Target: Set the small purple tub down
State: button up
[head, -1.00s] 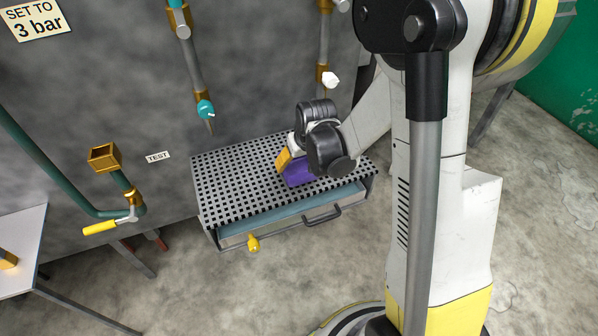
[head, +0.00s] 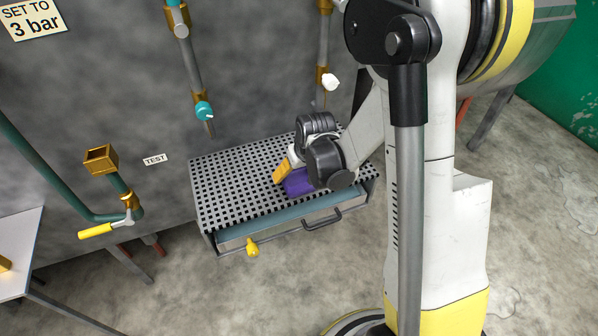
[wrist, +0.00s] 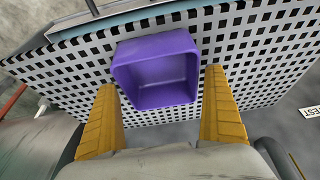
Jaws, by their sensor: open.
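The small purple tub (head: 298,184) rests on the perforated grate (head: 225,182) of the sink-like stand. In the wrist view the tub (wrist: 156,107) is upright and looks empty, with its opening facing the camera. My gripper (wrist: 165,100) is open, its two yellow fingers on either side of the tub's near end, with visible gaps to it. In the head view my gripper (head: 284,172) is low over the grate beside the tub, and my wrist partly hides the tub.
Pipes with a teal-handled valve (head: 203,111) and a white-knobbed valve (head: 329,81) hang above. The grate's left part is clear.

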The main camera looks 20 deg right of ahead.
jog(key=s+a+r+p, duration=0.1)
jog(key=s+r+p, duration=0.1)
jog(key=s+r, duration=0.35)
jog(key=s+a+r+t+p, duration=0.1)
jog(key=s+r, duration=0.1)
jog(key=r, duration=0.6)
jog(key=s+r+p, duration=0.2)
jog(key=s+r, duration=0.1)
jog(key=r, duration=0.4)
jog(key=s+a+r+t, duration=0.1)
jog(key=s+a+r, duration=0.1)
jog(key=s+r, duration=0.3)
jog(key=s, duration=0.4)
jog(key=shift+s+a+t, duration=0.2)
jog(key=shift+a+t, duration=0.05)
jog(key=shift+t, duration=0.15)
